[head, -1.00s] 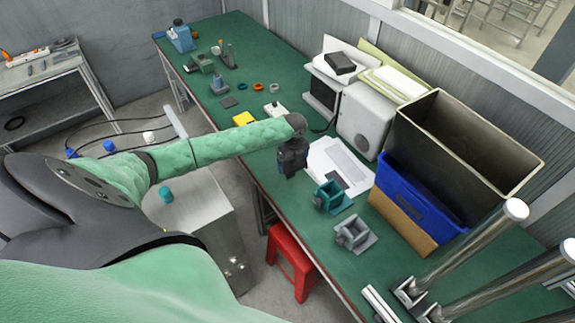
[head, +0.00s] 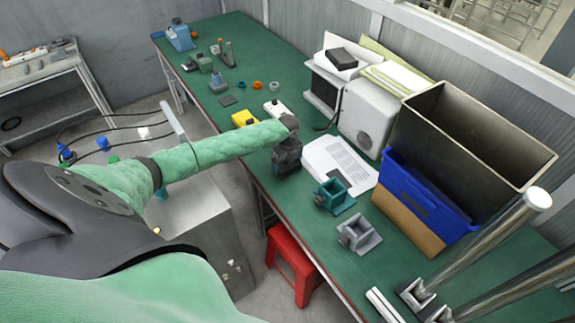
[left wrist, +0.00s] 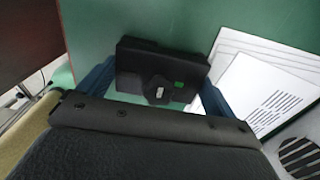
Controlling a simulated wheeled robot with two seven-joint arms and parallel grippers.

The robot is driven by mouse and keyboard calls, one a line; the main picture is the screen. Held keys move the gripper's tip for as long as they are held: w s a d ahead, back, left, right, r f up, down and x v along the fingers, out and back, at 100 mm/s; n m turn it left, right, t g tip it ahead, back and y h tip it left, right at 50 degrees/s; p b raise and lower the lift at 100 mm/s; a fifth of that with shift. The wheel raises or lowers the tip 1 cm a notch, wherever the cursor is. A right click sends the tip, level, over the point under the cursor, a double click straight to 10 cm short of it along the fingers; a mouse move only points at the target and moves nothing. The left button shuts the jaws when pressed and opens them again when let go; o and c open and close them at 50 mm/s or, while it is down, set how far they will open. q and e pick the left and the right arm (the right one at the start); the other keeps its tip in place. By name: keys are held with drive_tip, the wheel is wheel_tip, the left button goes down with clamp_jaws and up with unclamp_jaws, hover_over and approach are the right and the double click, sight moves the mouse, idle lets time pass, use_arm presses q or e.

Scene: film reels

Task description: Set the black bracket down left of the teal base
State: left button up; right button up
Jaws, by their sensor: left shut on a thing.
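The black bracket (left wrist: 185,62) shows in the left wrist view as a dark block with a round grey part and a small green mark. It lies between the two blue fingers of my left gripper (head: 287,160), which is shut on it. In the head view the gripper points down at the table's near side, and the bracket cannot be told apart from it. The teal base (head: 334,197) stands on the green table, right of and nearer than the gripper, and is apart from it. I cannot tell whether the bracket touches the table. My right gripper is not in view.
A grey base (head: 358,234) stands just nearer than the teal one. White papers (head: 338,163) lie behind the teal base. A blue bin (head: 425,190) and large metal box (head: 470,140) stand right. A yellow item (head: 243,118) is left of the gripper.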

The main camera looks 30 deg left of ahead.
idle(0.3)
use_arm(q)
drive_tip(key=o, duration=0.7)
drive_tip(key=shift+f, duration=0.1)
drive_tip(key=shift+o, duration=0.8)
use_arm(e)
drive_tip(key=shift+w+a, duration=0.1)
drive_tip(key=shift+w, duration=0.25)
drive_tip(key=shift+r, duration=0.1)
use_arm(q)
drive_tip(key=shift+r, duration=0.25)
drive_tip(key=shift+r+b, duration=0.45)
drive_tip(key=shift+r, duration=0.25)
wheel_tip(320, 180, up, 10)
drive_tip(key=b, duration=0.3)
drive_tip(key=shift+f, duration=0.15)
drive_tip(key=shift+r, duration=0.4)
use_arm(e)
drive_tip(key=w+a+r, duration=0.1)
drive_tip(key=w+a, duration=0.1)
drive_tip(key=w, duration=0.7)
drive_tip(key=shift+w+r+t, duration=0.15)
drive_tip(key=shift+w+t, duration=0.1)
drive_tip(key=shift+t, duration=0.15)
use_arm(q)
drive_tip(key=shift+d+f, duration=0.1)
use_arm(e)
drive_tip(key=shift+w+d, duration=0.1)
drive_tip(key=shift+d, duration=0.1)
